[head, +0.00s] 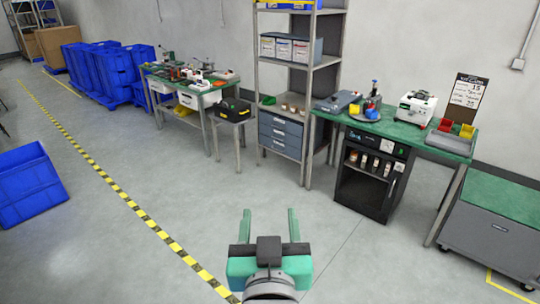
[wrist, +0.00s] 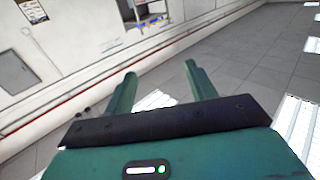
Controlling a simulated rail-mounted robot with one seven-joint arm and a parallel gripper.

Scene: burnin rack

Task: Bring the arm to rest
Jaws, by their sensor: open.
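My gripper (head: 269,226) shows at the bottom middle of the head view, held over the open floor with its two green fingers apart. It is empty and touches nothing. In the wrist view the gripper (wrist: 160,82) also shows its two fingers spread, with nothing between them. The wrist view is tilted and shows a pale wall, a grey tiled surface and bright light panels beyond the fingers.
A green-topped workbench (head: 400,132) stands at the right, with a grey wheeled cabinet (head: 490,232) beside it. A metal shelf rack (head: 300,90) and another bench (head: 190,88) stand behind. A blue crate (head: 28,185) lies at left. The floor between is clear.

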